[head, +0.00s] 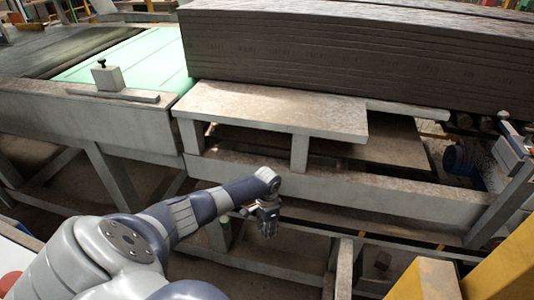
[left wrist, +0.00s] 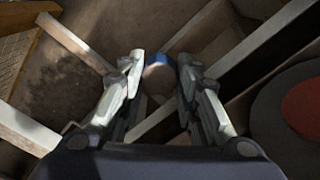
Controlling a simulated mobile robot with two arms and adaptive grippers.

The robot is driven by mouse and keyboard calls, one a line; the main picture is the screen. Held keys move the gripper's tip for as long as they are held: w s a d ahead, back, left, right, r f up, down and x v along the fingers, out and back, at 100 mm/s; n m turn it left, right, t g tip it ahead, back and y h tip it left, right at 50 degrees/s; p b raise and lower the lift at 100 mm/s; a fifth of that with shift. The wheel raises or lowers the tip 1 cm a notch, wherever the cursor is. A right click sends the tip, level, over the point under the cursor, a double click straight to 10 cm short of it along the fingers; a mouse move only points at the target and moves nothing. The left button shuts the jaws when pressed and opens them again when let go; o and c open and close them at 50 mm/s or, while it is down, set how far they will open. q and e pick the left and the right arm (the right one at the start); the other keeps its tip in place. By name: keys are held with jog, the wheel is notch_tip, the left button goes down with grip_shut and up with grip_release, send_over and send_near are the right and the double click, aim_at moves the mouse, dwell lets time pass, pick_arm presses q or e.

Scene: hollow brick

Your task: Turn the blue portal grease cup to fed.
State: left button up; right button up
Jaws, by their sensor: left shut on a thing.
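The blue grease cup (left wrist: 157,61) shows in the left wrist view as a round, brownish face with a blue rim. It sits between the two fingertips of my left gripper (left wrist: 160,68), which is shut on it. In the head view my left gripper (head: 267,222) points down in front of the pale frame below the slab table. I cannot make out the cup in the head view. The cup's turn position cannot be read. My right gripper is in neither view.
Pale frame beams (head: 335,190) run behind my left gripper, with legs and struts below. A stack of dark slabs (head: 300,45) lies above. A blue motor (head: 460,157) is at the right. A yellow post (head: 510,262) stands at the lower right.

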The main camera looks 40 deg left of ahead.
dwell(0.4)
pick_arm(q)
jog(key=o, duration=1.1)
jog(key=shift+r, duration=0.1)
jog(key=shift+a, duration=0.1)
